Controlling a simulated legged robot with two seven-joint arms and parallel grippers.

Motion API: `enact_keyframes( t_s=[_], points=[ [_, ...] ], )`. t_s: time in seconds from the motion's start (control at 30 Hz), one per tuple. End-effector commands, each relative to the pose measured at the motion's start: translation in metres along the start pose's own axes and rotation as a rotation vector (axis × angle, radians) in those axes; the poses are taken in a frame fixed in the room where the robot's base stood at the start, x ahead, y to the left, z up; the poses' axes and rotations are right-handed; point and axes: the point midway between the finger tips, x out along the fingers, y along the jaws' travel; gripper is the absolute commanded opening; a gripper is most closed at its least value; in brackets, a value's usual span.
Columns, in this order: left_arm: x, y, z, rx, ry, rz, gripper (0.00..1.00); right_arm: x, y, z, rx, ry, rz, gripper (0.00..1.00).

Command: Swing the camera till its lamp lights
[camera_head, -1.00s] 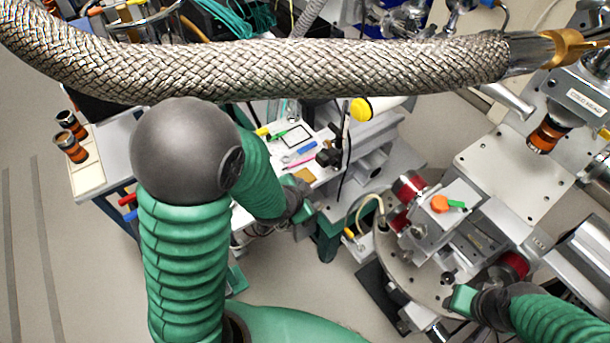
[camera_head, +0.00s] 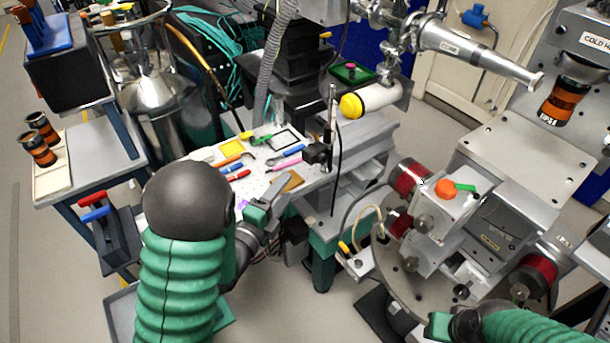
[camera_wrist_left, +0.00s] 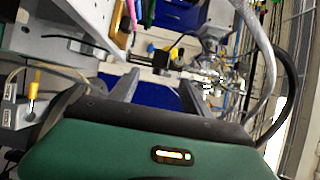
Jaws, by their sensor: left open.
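A small black block (camera_head: 316,153), which looks like the camera, sits on an upright post beside the white bench top. A similar black block (camera_wrist_left: 158,54) on a rod shows beyond my fingers in the left wrist view. I see no lit lamp on it. My left gripper (camera_head: 265,203) is at the bench's front edge, below and left of the block and apart from it. Its two fingers (camera_wrist_left: 157,88) are apart with nothing between them. My right gripper (camera_head: 447,322) is low at the right, by the round stage; its opening is unclear.
The bench top (camera_head: 215,153) carries several pens and tools. A yellow-capped cylinder (camera_head: 370,100) is above and right of the block. A stage with red-ended parts (camera_head: 410,177) stands right. Two orange-black cylinders (camera_head: 40,140) stand left. Grey floor (camera_head: 270,300) is open in front.

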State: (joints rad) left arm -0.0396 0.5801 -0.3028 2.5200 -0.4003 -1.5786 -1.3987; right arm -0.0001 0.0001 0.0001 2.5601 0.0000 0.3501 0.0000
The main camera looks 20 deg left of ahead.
Motion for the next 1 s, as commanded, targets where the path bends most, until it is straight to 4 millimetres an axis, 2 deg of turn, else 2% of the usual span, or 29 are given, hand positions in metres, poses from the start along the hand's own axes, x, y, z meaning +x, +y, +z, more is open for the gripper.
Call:
enact_keyframes(
  t_s=[0.03,0.1,0.2,0.4,0.53,0.7,0.9,1.0],
  points=[
    [0.004,0.009,0.000,0.002,0.001,-0.009,0.56,0.024,0.000,0.006,0.000,0.000,0.000,0.36],
    [0.008,0.009,0.001,-0.001,-0.002,-0.010,0.56,0.040,0.000,0.009,0.000,0.000,0.000,0.36],
    [0.036,-0.002,0.000,-0.001,0.000,-0.002,0.56,0.024,0.000,0.006,0.000,0.000,0.000,0.36],
    [0.086,-0.001,0.001,-0.002,-0.003,0.000,0.56,0.024,0.000,0.005,0.000,0.001,0.000,0.36],
    [0.108,-0.001,0.001,-0.002,-0.003,-0.001,0.56,0.024,0.000,0.006,0.000,0.000,0.000,0.36],
    [0.120,-0.002,0.001,-0.003,-0.004,0.000,0.56,0.025,0.000,0.006,0.000,0.000,0.000,0.36],
    [0.120,-0.001,0.002,-0.003,-0.004,0.000,0.56,0.025,0.000,0.006,0.000,0.000,0.000,0.36],
    [0.120,-0.001,0.002,-0.003,-0.004,0.000,0.45,0.025,0.000,0.006,0.000,0.000,0.000,0.36]
  ],
)
